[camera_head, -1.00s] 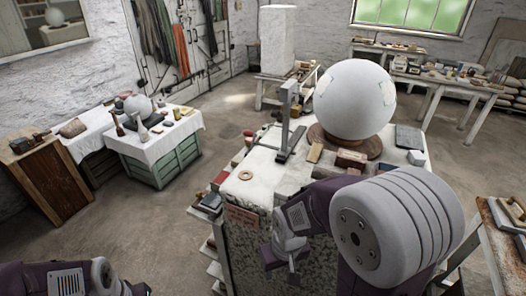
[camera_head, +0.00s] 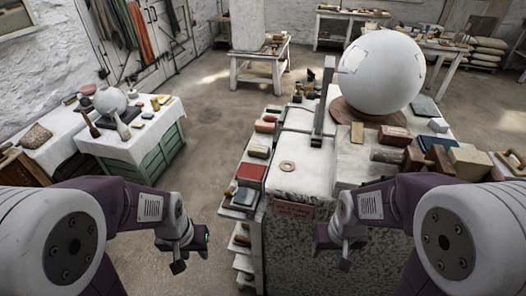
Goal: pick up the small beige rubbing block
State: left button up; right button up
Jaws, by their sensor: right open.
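A small beige block (camera_head: 357,132) stands on the bench in front of the large white plaster sphere (camera_head: 382,75), by its round wooden base. A larger beige block (camera_head: 469,163) lies further right among other blocks. My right gripper (camera_head: 333,248) hangs open and empty in front of the bench's front face, below the top and well short of the small block. My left gripper (camera_head: 190,252) hangs empty over the floor left of the bench, with its fingers apart.
The stone-topped bench (camera_head: 305,178) holds a tall grey upright (camera_head: 324,98), a wooden ring (camera_head: 287,167), reddish blocks (camera_head: 395,136) and a brown roller (camera_head: 387,157). Side shelves carry a red box (camera_head: 251,172). A cloth-covered table (camera_head: 150,140) stands left; floor between is clear.

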aim_at(258, 150)
jog(key=z, duration=1.3)
jog(key=u, duration=1.3)
jog(key=j, duration=0.55)
jog(key=i+j, duration=0.2)
jog(key=j, duration=0.15)
jog(key=i+j+z, duration=0.1)
jog(key=j, duration=0.3)
jog(key=i+j, duration=0.2)
jog(key=j, duration=0.15)
jog(key=i+j+z, duration=0.1)
jog(key=j, duration=0.3)
jog(key=i+j, duration=0.1)
jog(key=i, duration=0.3)
jog(key=i+j+z, duration=0.1)
jog(key=i, duration=0.3)
